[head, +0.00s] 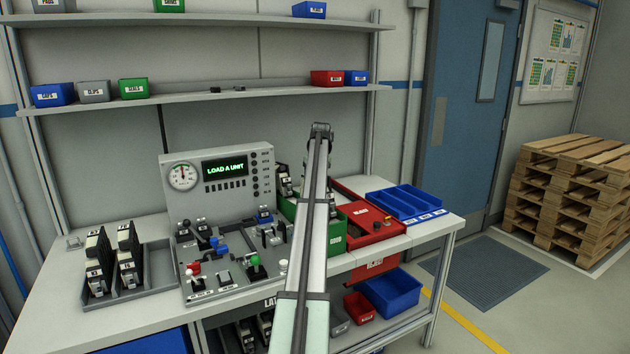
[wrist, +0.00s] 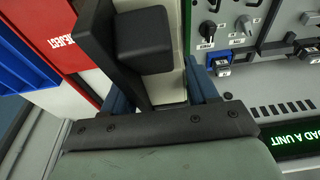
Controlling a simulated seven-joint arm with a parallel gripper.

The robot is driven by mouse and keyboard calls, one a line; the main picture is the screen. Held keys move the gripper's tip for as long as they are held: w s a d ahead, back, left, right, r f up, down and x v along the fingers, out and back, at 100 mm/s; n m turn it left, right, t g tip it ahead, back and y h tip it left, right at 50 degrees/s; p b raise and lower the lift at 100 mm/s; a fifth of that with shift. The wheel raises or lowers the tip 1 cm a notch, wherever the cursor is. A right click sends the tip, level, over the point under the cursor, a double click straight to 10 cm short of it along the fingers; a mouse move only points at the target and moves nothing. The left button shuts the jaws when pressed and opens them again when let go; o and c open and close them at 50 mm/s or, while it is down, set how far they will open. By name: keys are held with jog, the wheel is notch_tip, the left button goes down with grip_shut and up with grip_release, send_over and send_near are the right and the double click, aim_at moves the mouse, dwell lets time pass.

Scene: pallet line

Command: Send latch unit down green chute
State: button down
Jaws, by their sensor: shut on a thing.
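In the wrist view my gripper (wrist: 161,92) is shut on a latch unit (wrist: 146,42), a cream body with a black block on it. Its blue fingers lie on either side of the unit. The green chute (head: 337,233) stands on the bench right of the test panel, partly behind my arm; a green strip (wrist: 187,28) shows beside the held unit. In the head view my arm mostly hides the gripper and the unit. I cannot tell whether the unit touches the chute.
The red reject chute (head: 374,234) adjoins the green one on the right, then a blue divided bin (head: 405,203). The test panel (head: 218,179) reads "LOAD A UNIT". Two more latch units (head: 98,262) (head: 130,256) stand in a grey tray (head: 154,289) on the left.

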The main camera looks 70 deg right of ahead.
jog(key=shift+c, duration=1.1)
grip_release()
jog(key=v, duration=1.4)
jog(key=shift+f, duration=0.1)
